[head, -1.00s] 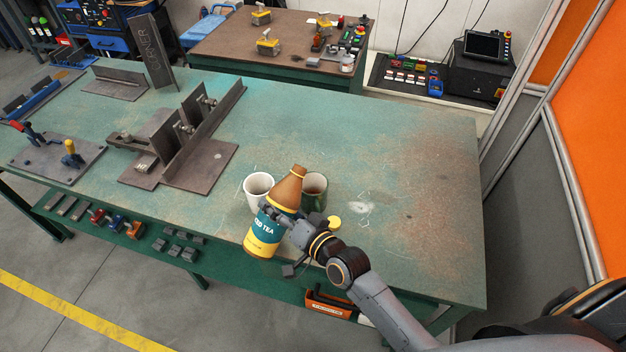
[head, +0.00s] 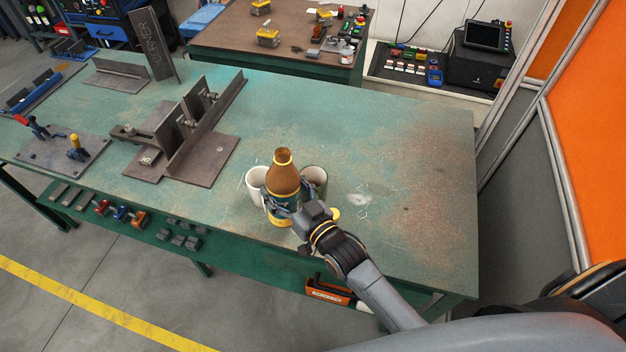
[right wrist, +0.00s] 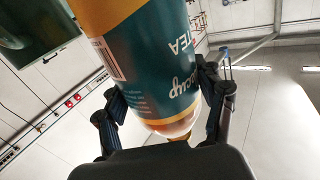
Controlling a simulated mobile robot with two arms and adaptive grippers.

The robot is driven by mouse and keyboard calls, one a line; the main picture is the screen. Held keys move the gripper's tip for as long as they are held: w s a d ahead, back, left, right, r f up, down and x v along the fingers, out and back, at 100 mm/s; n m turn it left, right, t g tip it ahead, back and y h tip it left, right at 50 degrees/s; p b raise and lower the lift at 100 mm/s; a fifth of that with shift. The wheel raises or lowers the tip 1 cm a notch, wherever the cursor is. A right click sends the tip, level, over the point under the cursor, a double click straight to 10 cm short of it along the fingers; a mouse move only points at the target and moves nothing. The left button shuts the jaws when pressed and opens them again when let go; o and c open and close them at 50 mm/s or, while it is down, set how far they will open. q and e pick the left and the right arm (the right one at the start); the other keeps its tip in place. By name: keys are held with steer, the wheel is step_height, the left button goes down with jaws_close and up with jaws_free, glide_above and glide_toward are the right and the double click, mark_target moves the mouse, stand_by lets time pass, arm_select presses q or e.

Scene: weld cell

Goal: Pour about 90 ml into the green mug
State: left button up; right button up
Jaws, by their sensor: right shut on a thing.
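My right gripper (head: 281,206) is shut around the iced tea bottle (head: 284,182), brown with a teal and yellow label. The bottle is close to upright, its open mouth facing up. I cannot tell whether its base touches the table. The green mug (head: 318,178) stands just behind it to the right, partly hidden by the bottle. In the right wrist view the bottle's label (right wrist: 155,70) fills the space between the two fingers (right wrist: 165,105). The mug's contents cannot be made out. My left gripper is not in view.
A white mug (head: 255,185) stands close on the bottle's left. A yellow cap (head: 334,213) lies on the green table (head: 390,170) to the right. A steel fixture (head: 185,140) stands further left. The table's right side is clear.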

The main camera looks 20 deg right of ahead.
steer(key=shift+w+d+f+n+b, duration=0.15)
steer(key=shift+f+n+b, duration=0.45)
steer(key=shift+f+b, duration=0.8)
steer(key=shift+f, duration=0.2)
stand_by(1.7)
